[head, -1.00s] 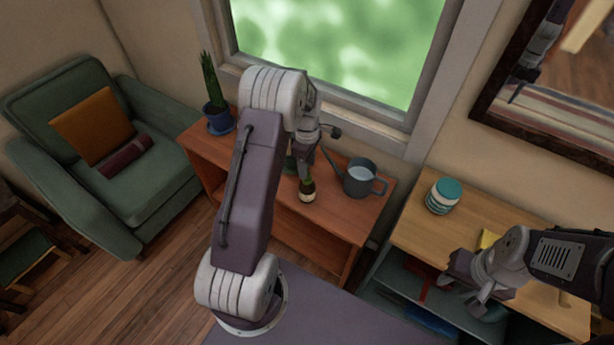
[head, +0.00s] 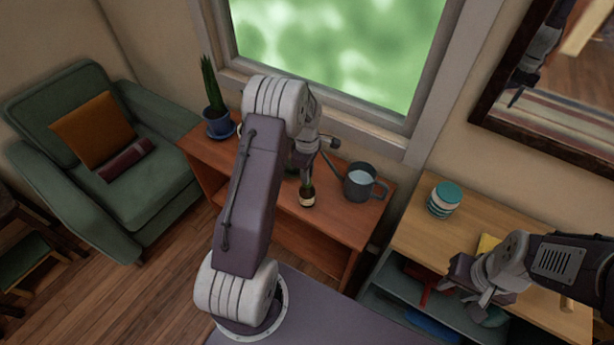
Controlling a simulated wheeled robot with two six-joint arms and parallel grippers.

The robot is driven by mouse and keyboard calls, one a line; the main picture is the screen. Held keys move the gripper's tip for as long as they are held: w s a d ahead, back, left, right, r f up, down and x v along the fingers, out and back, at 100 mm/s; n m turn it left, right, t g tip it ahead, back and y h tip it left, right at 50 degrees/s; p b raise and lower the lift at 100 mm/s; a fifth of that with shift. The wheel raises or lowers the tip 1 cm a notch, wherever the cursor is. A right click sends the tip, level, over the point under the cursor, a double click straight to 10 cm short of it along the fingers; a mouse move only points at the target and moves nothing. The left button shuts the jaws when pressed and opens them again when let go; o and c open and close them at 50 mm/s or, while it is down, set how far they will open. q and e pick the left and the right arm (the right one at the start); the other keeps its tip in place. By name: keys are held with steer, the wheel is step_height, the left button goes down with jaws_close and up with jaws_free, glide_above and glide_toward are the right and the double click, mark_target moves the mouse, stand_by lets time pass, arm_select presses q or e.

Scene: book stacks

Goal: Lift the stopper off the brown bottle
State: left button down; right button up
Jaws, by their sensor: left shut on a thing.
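The brown bottle (head: 307,197) stands upright on the reddish wooden table under the window. It has a dark body, a pale label and a narrow neck. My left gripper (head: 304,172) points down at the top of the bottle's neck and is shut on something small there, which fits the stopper. The stopper itself is hidden by the fingers, and I cannot tell whether it is still seated in the neck. My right gripper (head: 478,292) hangs in front of the shelf at the right, away from the bottle; its jaw opening is unclear.
A grey watering can (head: 361,182) stands just right of the bottle, its spout toward my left gripper. A potted plant (head: 217,115) stands at the table's left end. A striped jar (head: 444,199) is on the light wooden shelf. A green armchair (head: 140,200) is at left.

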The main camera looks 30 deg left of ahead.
arm_select(q)
steer(key=r, duration=0.2)
steer(key=d+r, duration=0.1)
steer(key=r, duration=0.1)
steer(key=shift+s, duration=0.15)
steer(key=s+d+r, duration=0.5)
steer(key=d+r, duration=0.1)
steer(key=d, duration=0.3)
steer(key=shift+s+r, duration=0.2)
steer(key=shift+s, duration=0.05)
